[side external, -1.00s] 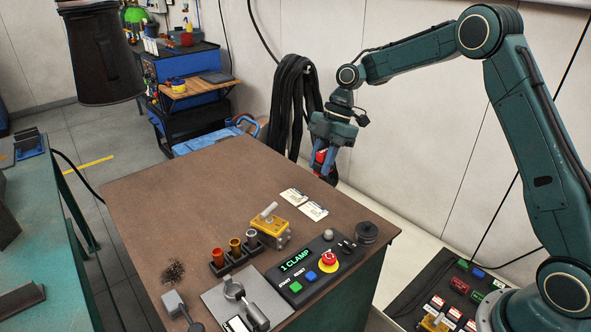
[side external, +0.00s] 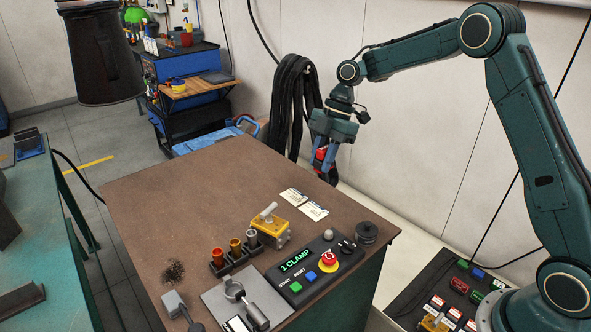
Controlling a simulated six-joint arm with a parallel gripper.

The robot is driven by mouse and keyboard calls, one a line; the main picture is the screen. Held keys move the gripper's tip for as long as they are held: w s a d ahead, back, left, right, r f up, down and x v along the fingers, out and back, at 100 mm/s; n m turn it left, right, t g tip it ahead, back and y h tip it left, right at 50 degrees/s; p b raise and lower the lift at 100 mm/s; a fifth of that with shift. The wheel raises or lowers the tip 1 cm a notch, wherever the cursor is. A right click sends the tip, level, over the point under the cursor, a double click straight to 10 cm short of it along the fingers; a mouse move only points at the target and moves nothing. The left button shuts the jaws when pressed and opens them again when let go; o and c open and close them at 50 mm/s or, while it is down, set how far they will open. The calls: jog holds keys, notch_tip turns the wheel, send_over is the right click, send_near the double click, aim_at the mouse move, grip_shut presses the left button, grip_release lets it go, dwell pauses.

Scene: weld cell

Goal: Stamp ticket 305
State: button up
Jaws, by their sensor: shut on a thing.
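My gripper (side external: 323,167) is at the far right edge of the brown table, held above the tabletop level and pointing down. Its blue fingers are shut on a red thing (side external: 319,157), mostly hidden between them; I cannot tell whether it is a stamp. Two white tickets lie flat on the table, nearer the camera than the gripper: one ticket (side external: 293,196) and a second ticket (side external: 313,211) just right of it. Their numbers are too small to read. The gripper touches neither ticket.
A yellow-topped device (side external: 268,224) stands near the tickets. A control box (side external: 306,269) reads "1 CLAMP" and has a red knob (side external: 328,258). A rack of several cylinders (side external: 234,255) stands left. Black cables (side external: 291,105) hang behind the gripper. The table's (side external: 190,195) left middle is clear.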

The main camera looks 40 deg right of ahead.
jog(key=shift+f, duration=0.1)
send_over(309, 214)
jog(key=d, duration=0.2)
notch_tip(309, 214, down, 13)
jog(key=shift+a+r, duration=0.2)
jog(key=shift+a, duration=0.05)
jog(key=shift+f, duration=0.1)
jog(key=shift+f, duration=2.85)
jog(key=shift+f, duration=0.6)
notch_tip(309, 214, up, 7)
dwell(1.3)
jog(key=shift+r, duration=0.1)
dwell(0.6)
